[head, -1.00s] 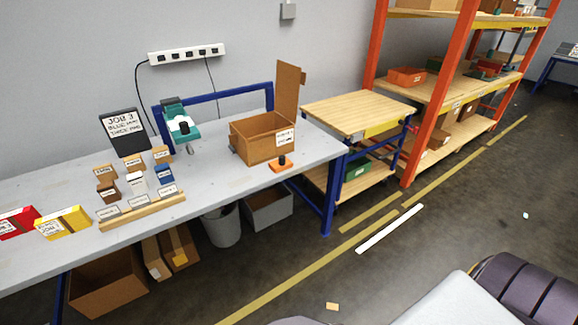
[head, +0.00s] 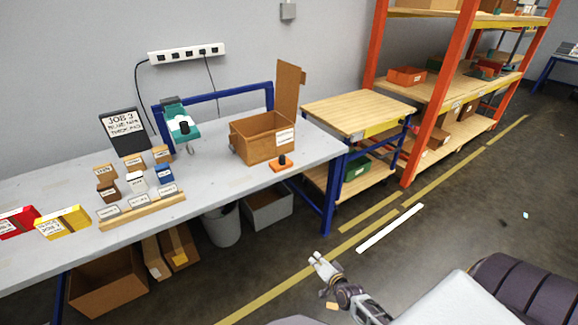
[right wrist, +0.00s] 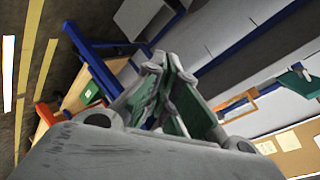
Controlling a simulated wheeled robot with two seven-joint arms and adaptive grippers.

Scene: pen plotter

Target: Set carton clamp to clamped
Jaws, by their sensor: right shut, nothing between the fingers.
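An open brown carton (head: 254,146) stands on the grey workbench in the head view, its tall flap raised at the back right. The carton clamp (head: 281,164), an orange base with a black knob, sits at the carton's front right corner near the bench edge. Whether it is clamped cannot be told at this size. My right gripper (head: 317,258) is low over the floor in front of the bench, well apart from the clamp. Its fingers (right wrist: 160,82) are shut and empty in the right wrist view. My left gripper is not in view.
The grey bench (head: 225,185) also holds a teal tape device (head: 181,125), a black job sign (head: 124,129), several small boxes and red and yellow packs. A wooden-topped cart (head: 358,111) stands right of the bench. The floor before the bench is mostly clear.

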